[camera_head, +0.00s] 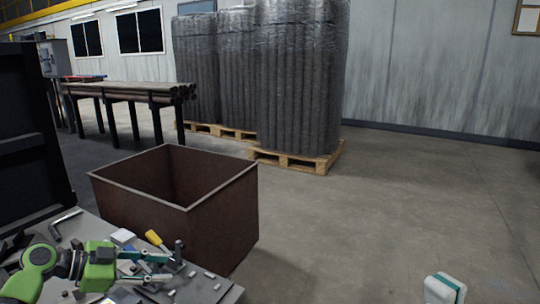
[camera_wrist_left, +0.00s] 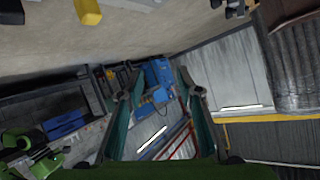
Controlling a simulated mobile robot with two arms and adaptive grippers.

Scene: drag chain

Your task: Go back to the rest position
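My left gripper (camera_head: 168,268) is over the grey worktable (camera_head: 88,226) at the lower left of the head view, with its green arm coming in from the left. Its two teal fingers are apart. The left wrist view also shows this gripper (camera_wrist_left: 157,85), with nothing held between the fingers. A white and teal end, which looks like part of my right gripper (camera_head: 445,288), shows at the bottom right of the head view. Most of it is cut off by the frame, so its fingers cannot be made out.
A yellow-handled tool (camera_head: 154,238), a bent metal key (camera_head: 66,222), a white block (camera_head: 122,237) and several small parts lie around the left gripper. An open rusty bin (camera_head: 215,222) stands just behind the table. Wrapped pipes (camera_head: 300,80) stand on pallets farther back. The floor at right is clear.

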